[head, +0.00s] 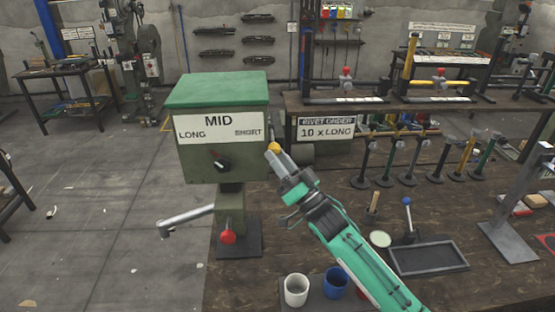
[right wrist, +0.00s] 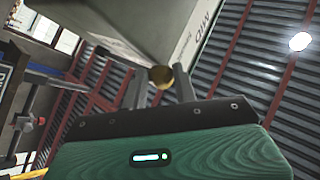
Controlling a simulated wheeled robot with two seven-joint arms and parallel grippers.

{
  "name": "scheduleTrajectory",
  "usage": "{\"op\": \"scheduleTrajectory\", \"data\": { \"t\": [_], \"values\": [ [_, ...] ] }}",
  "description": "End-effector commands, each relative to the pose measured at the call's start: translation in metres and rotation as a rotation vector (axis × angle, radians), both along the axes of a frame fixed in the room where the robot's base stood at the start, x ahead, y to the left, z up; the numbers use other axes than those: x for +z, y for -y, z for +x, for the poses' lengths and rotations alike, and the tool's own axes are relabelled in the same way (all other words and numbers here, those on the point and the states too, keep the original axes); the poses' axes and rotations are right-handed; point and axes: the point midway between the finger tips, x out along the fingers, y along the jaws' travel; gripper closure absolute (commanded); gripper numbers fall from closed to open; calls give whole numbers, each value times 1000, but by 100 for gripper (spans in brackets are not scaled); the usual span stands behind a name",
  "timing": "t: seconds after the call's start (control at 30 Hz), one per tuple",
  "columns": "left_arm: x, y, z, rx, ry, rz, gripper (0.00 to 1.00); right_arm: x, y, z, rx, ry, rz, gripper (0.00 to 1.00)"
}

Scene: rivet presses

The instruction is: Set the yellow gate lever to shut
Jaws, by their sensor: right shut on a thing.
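The yellow gate lever shows as a small round yellow knob (head: 273,147) at the right front edge of the green press box (head: 217,91). My right gripper (head: 278,157) reaches up to it from the lower right and is shut on the knob. In the right wrist view the yellow knob (right wrist: 161,77) sits between the two fingers (right wrist: 160,90), below the underside of the box. The lever's shaft is hidden, so I cannot tell its setting. My left gripper is not in view.
A grey crank (head: 186,220) and a red knob (head: 228,236) are below. A white cup (head: 296,290), a blue cup (head: 336,283) and a dark tray (head: 429,258) stand near my right arm.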

Motion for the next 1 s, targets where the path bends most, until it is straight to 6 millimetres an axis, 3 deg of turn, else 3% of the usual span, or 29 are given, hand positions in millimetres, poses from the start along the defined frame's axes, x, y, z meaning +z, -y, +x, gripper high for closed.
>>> {"op": "scheduleTrajectory", "data": {
  "t": [0.33,0.37,0.47,0.77,1.0],
  "values": [
    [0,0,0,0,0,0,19,5,1,-1,1,13,4,100],
    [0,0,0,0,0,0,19,5,1,-1,1,13,4,70],
    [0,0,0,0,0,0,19,5,1,-1,1,10,3,50],
    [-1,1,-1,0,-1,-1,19,1,1,-1,1,5,1,50],
    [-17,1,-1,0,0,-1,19,-21,17,-20,0,5,-1,50]
  ]
}}
